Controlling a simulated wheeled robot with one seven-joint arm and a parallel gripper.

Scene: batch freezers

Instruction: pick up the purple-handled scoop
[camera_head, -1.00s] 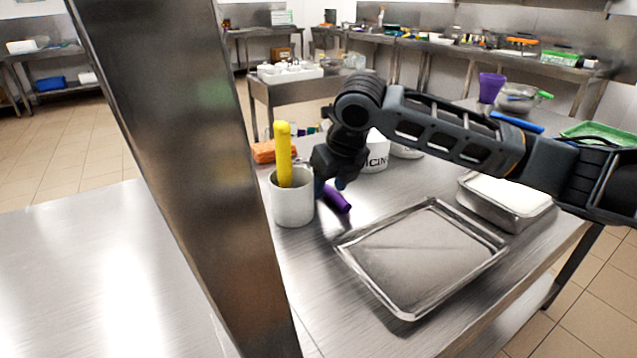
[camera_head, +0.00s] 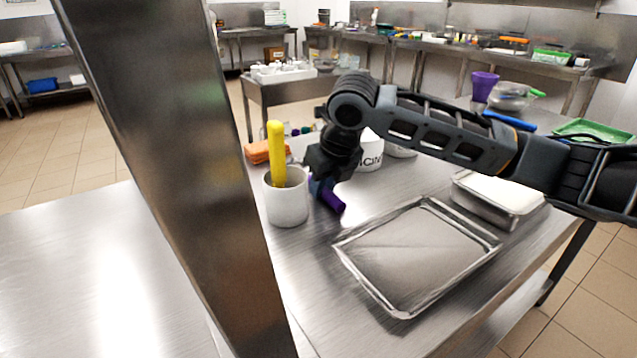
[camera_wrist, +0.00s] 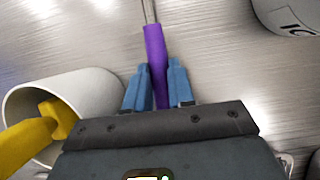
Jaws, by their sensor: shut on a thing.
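The scoop has a purple handle (camera_head: 331,198), which also shows in the wrist view (camera_wrist: 156,50). In the wrist view a thin metal shaft runs from the handle's far end out of the top of the picture; the scoop's head is not in view. My gripper (camera_wrist: 156,84) has its two blue fingers shut on the handle, one on each side. In the head view my gripper (camera_head: 322,184) is low over the steel table, between the white pot and the metal tray. I cannot tell whether the scoop touches the table.
A white pot (camera_head: 286,204) holding a yellow-handled tool (camera_head: 276,150) stands close to my gripper's left. A metal tray (camera_head: 345,250) lies to the front right. A lettered white tub (camera_head: 371,158) stands behind. An orange cloth (camera_head: 257,152) lies behind the pot.

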